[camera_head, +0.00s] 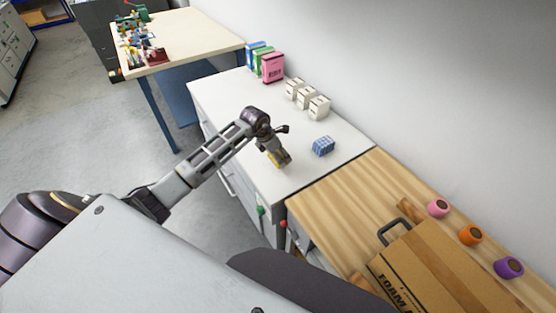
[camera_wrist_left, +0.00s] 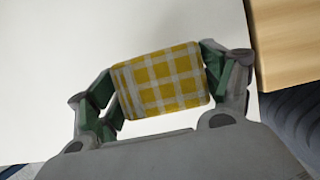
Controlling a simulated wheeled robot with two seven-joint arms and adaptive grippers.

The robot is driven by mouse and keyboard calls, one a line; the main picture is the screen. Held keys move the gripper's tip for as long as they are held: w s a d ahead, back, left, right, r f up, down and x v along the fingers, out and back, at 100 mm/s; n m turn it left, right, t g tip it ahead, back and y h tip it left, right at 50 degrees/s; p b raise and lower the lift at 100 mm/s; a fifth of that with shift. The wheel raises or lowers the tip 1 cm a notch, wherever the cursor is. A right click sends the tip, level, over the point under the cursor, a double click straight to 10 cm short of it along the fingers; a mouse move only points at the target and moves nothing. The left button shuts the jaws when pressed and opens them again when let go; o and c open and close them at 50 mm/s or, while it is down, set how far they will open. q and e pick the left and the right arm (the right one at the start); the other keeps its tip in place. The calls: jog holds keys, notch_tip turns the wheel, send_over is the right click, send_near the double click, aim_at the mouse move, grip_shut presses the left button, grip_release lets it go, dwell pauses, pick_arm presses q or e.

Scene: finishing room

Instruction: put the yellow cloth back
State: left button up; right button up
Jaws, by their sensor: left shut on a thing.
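The yellow cloth is a folded, yellow-and-white checked bundle. In the left wrist view the yellow cloth (camera_wrist_left: 162,84) sits between the two fingers of my left gripper (camera_wrist_left: 160,88), which is shut on it. In the head view my left gripper (camera_head: 279,157) is over the white cabinet top (camera_head: 235,105), and a little of the yellow cloth (camera_head: 273,160) shows beside the fingers. I cannot tell whether the cloth touches the top. A blue checked cloth (camera_head: 323,146) lies on the white top just right of my left gripper. My right gripper is not in view.
Several white boxes (camera_head: 307,96) and a pink box (camera_head: 272,67) stand along the wall behind. A wooden counter (camera_head: 350,200) adjoins at the right, with a cardboard case (camera_head: 425,265) and pink, orange and purple rolls (camera_head: 470,235). The white top's left part is clear.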

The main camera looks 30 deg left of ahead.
pick_arm(q)
jog(key=shift+f, duration=0.2)
jog(key=shift+f, duration=1.75)
jog(key=shift+f, duration=0.15)
jog(key=o, duration=0.9)
jog(key=shift+o, duration=0.2)
jog(key=v, duration=1.2)
jog(key=shift+b, duration=0.3)
